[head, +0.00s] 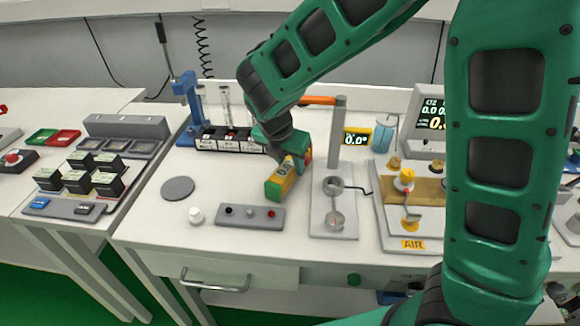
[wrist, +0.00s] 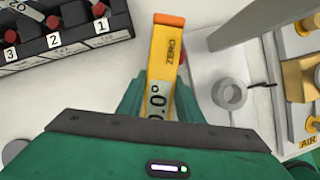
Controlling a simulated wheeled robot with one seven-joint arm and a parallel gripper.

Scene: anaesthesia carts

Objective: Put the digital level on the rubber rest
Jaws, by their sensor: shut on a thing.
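The digital level is a yellow bar with orange ends and a grey display. My gripper (head: 292,160) is shut on the digital level (head: 279,186), which looks tilted in the head view, at or just above the white tabletop; any gap beneath it is unclear. A flat dark grey disc (head: 177,188), which looks like the rubber rest, lies bare on the table left of the gripper. Part of a grey round edge shows at the wrist view's left edge.
A grey button panel (head: 250,216) and a white knob (head: 196,215) are in front. A numbered rack (head: 226,140) stands behind. A grey stand with a post (head: 334,200) is to the right. Another yellow 0.0° display (head: 356,138) stands behind it. Table between disc and level is clear.

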